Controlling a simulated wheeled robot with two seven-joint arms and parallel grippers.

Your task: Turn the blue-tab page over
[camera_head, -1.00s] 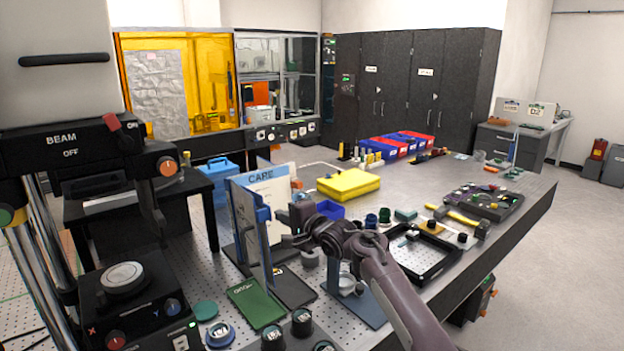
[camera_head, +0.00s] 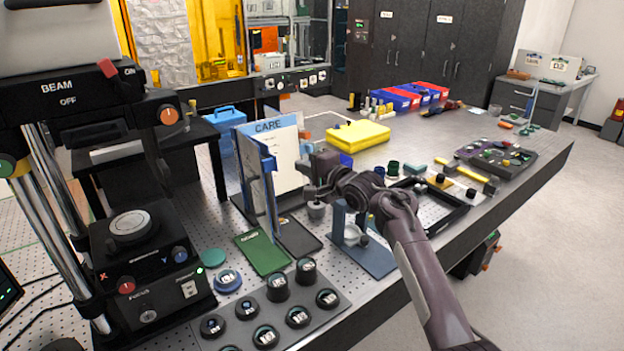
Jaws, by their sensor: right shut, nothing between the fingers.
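The page stand stands on the perforated table in the middle. Its white page headed CARE (camera_head: 283,160) faces me, partly covered by a narrow, nearly edge-on upright page (camera_head: 271,205). A blue tab (camera_head: 268,164) sticks out on that page near its top. My right gripper (camera_head: 306,187) is just right of the upright page, in front of the CARE page's right edge. It is shut and empty, and a small gap seems to separate it from the page. The fingertips are small and dark. My left gripper is not in view.
A green booklet (camera_head: 263,254) lies in front of the stand, with several round dark pieces on a plate (camera_head: 335,311) nearer me. A blue stand (camera_head: 372,259) is close under my right arm. A yellow box (camera_head: 358,134) lies behind. The black BEAM instrument (camera_head: 60,95) fills the left.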

